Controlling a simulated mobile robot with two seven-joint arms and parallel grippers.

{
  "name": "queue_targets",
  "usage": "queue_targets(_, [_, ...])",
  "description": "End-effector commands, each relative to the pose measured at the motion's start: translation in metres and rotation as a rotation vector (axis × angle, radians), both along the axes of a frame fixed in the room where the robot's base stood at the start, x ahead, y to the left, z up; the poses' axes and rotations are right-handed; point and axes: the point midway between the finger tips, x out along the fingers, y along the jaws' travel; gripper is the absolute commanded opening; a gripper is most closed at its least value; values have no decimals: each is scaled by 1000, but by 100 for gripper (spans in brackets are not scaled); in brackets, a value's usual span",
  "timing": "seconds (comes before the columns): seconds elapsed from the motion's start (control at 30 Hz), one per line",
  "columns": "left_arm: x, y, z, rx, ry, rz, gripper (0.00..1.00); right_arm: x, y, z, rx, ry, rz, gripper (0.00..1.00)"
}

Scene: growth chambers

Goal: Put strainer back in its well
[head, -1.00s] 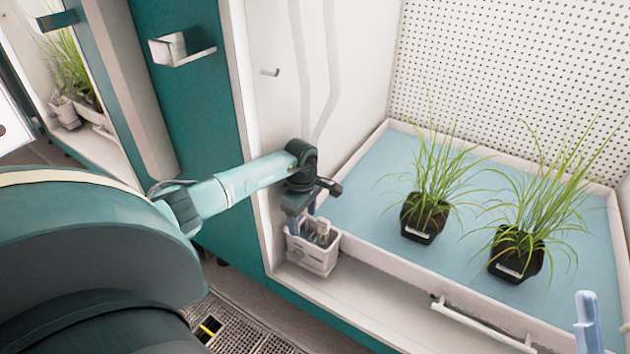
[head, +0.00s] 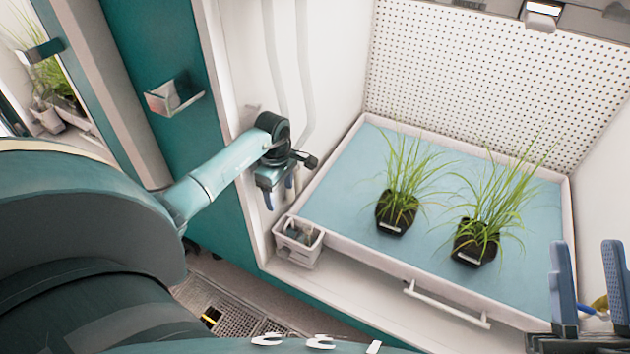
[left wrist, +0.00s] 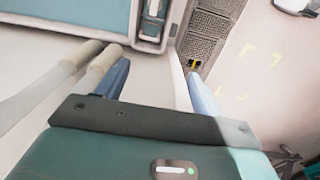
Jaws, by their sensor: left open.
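My left gripper (head: 279,192) is open and empty, pointing down above a small white caddy (head: 297,262) at the front left corner of the chamber. The caddy holds some greyish items too small to make out. In the left wrist view my left gripper (left wrist: 162,88) has its two blue fingers wide apart with nothing between them. My right gripper (head: 588,258) is at the lower right edge, its two upright blue fingers apart and nothing seen held between their tips. I cannot pick out the strainer or its well for certain in these views.
A pale-rimmed tray (head: 350,250) with a blue mat carries two potted grasses (head: 397,215) (head: 474,243). A white bar handle (head: 445,304) is on the front ledge. A small bin (head: 173,98) hangs on the teal panel. A yellow item (head: 599,303) shows low behind my right gripper.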

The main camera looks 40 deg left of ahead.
Motion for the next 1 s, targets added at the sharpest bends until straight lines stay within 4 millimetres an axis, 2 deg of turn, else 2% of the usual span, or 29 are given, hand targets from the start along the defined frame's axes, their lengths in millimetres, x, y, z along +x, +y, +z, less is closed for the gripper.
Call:
queue_targets(0.03, [-11,1,12,5,3,-2,67,0,0,20,0,-1,0,33])
queue_targets(0.2, [-43,-3,14,5,4,-3,67,0,0,49,0,-1,0,33])
queue_targets(0.6, [-112,-12,18,2,1,-2,67,0,0,97,0,-1,0,33])
queue_targets(0.67, [-100,-22,22,-2,-8,-24,67,0,0,94,0,0,0,33])
queue_targets(1.0, [-73,-68,56,-2,-7,-143,67,0,0,110,0,-1,0,33])
